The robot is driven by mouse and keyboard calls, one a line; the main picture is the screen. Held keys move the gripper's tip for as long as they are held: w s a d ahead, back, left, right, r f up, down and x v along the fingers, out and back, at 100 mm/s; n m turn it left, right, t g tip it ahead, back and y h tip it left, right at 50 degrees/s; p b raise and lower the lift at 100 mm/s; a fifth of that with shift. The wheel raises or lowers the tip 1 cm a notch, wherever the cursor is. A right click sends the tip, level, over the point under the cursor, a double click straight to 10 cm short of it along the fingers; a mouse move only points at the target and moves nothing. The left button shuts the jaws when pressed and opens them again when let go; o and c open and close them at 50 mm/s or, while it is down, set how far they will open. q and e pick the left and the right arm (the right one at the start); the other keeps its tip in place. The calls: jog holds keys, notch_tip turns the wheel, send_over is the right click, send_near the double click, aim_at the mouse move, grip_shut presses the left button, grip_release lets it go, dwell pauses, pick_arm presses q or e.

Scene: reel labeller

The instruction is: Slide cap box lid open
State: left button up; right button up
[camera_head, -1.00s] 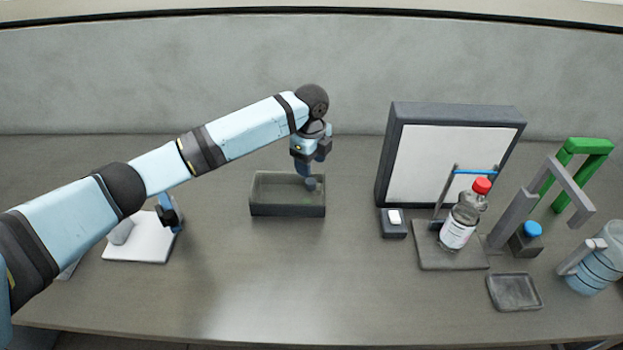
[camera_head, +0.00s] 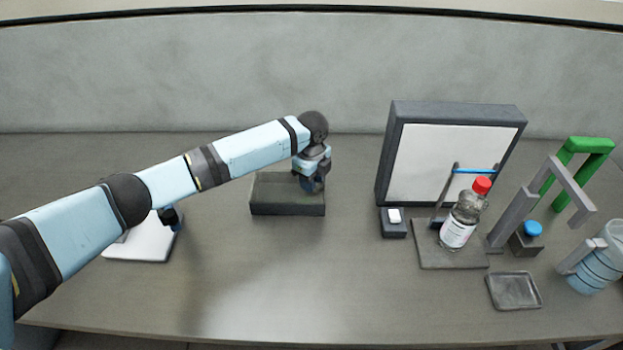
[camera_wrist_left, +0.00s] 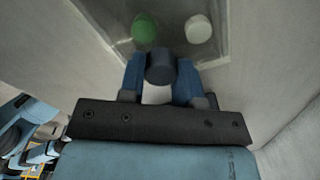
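The cap box (camera_head: 287,208) is a low dark grey box at the back middle of the table. In the left wrist view, a green cap (camera_wrist_left: 144,30) and a whitish cap (camera_wrist_left: 199,29) show inside it, seemingly through a clear lid. My left gripper (camera_head: 313,186) points down at the box's right end. In the wrist view its two blue fingers (camera_wrist_left: 160,78) stand on either side of a dark round knob (camera_wrist_left: 160,66). I cannot tell whether they press on it. How far the lid covers the box is unclear. My right gripper is out of view.
A white panel in a dark frame (camera_head: 455,165) stands right of the box. In front of it are a red-capped bottle (camera_head: 458,228) on a grey plate, an empty tray (camera_head: 514,291) and a blue-capped block (camera_head: 527,240). A white pad (camera_head: 140,242) lies left. The middle front is clear.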

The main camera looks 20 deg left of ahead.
pick_arm(q)
jog(key=w+d, duration=0.1)
jog(key=d, duration=0.2)
jog(key=w+d, duration=0.1)
jog(key=d, duration=0.3)
jog(key=w+d, duration=0.1)
jog(key=d, duration=0.3)
jog(key=shift+w, duration=0.1)
grip_shut()
jog(key=o, duration=1)
grip_release()
jog(key=shift+o, duration=0.2)
jog(key=shift+r, duration=0.1)
notch_tip(320, 180, up, 14)
jog(key=shift+f, duration=0.3)
